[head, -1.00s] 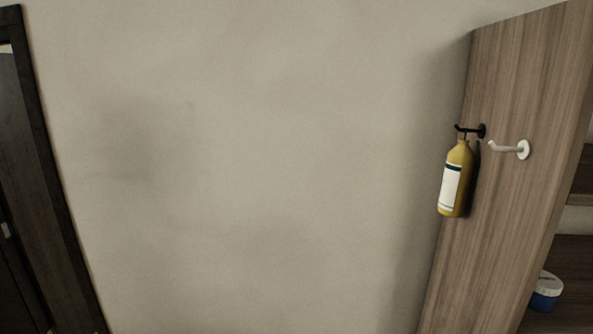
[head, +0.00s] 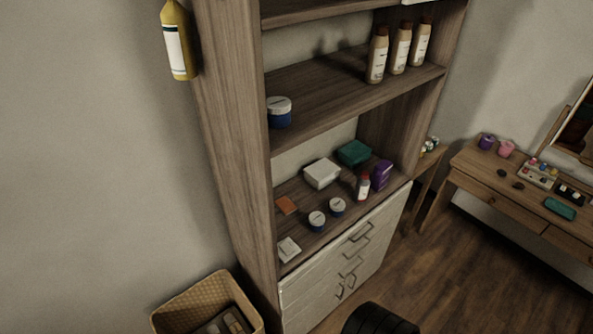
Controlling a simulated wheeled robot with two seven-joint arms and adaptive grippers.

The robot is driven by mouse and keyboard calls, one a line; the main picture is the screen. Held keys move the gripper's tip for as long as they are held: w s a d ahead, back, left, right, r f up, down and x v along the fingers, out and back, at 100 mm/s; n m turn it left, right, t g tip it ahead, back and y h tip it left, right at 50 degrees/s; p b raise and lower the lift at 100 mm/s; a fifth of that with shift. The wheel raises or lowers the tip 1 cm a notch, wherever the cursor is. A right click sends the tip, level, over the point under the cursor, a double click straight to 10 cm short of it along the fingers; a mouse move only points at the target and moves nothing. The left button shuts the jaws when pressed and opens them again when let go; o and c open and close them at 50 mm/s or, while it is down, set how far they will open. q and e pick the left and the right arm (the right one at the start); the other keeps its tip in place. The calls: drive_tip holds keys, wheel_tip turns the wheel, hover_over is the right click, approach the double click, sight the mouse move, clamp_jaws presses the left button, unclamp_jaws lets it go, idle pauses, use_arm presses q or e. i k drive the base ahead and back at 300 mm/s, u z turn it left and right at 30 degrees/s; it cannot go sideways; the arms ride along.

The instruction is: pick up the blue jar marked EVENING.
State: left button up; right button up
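Three blue jars with pale lids stand on the wooden shelf unit. A larger blue jar (head: 279,112) is at the left end of the middle shelf. Two smaller blue jars, one on the left (head: 317,221) and one on the right (head: 337,207), stand side by side near the front of the lower shelf. The markings are too small to read, so I cannot tell which is marked EVENING. Neither of my grippers is in view.
The lower shelf also holds a white box (head: 322,173), a green box (head: 354,153), a purple item (head: 382,174) and a small bottle (head: 363,187). Drawers (head: 345,262) lie below. A wicker basket (head: 207,300) stands left; a desk (head: 520,190) stands right.

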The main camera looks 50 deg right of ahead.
sight(317, 219)
drive_tip(key=z, duration=1.3)
